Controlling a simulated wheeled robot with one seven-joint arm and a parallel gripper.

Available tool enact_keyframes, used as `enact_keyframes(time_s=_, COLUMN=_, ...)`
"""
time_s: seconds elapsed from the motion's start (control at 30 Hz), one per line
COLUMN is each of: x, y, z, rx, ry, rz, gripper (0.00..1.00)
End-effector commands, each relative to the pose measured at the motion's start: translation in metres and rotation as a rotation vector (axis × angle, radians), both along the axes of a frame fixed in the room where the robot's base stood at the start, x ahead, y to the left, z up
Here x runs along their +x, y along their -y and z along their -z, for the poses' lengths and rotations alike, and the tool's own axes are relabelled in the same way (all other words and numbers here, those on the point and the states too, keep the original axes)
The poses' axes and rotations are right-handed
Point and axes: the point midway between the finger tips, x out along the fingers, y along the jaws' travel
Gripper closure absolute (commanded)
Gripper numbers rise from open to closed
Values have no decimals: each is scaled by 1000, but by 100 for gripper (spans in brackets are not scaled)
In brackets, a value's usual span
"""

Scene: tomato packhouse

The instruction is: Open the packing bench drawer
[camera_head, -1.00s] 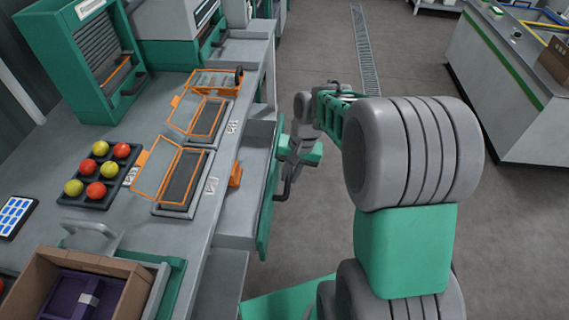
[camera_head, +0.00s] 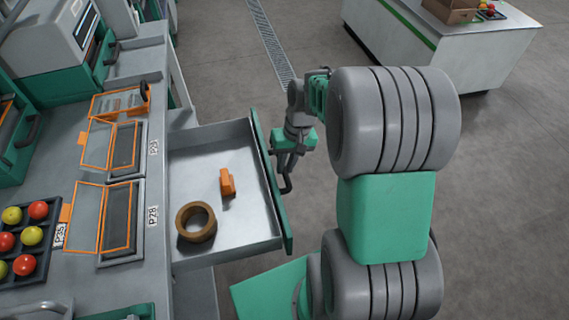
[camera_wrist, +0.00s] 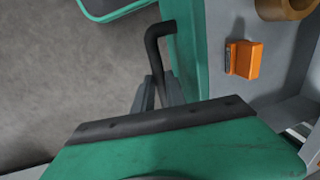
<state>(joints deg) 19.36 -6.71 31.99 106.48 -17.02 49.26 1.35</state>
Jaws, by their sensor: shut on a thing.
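The packing bench drawer (camera_head: 238,248) stands pulled well out from the bench, its grey inside open to view. Its green front (camera_head: 268,185) carries a dark bar handle (camera_head: 286,184). My gripper (camera_head: 290,164) is at the outer side of the front, shut on the handle. In the wrist view the handle (camera_wrist: 157,50) runs down between the fingers (camera_wrist: 159,92), beside the green front (camera_wrist: 194,50). An orange object (camera_head: 227,182) and a brown tape-like ring (camera_head: 196,222) lie in the drawer; the orange object also shows in the wrist view (camera_wrist: 245,59).
The bench top holds orange-framed flip-lid stations (camera_head: 118,215) and a dark tray of red and yellow tomatoes (camera_head: 42,263). Grey floor is clear beyond my gripper. A white counter (camera_head: 455,45) stands at the back right.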

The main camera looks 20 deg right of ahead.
Motion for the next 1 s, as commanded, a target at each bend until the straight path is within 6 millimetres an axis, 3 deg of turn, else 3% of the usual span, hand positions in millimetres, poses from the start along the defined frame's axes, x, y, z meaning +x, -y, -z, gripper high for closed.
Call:
enact_keyframes(time_s=0.23, x=0, y=1, z=0, rx=0, ry=-1, rz=2, gripper=100)
enact_keyframes(time_s=0.27, x=0, y=1, z=0, rx=0, ry=0, rz=2, gripper=83)
enact_keyframes(time_s=0.37, x=0, y=1, z=0, rx=0, ry=-1, rz=3, gripper=75)
enact_keyframes(time_s=0.63, x=0, y=2, z=-2, rx=0, ry=0, rz=3, gripper=75)
enact_keyframes(time_s=1.0, x=-1, y=15, z=-66, rx=0, ry=3, rz=4, gripper=75)
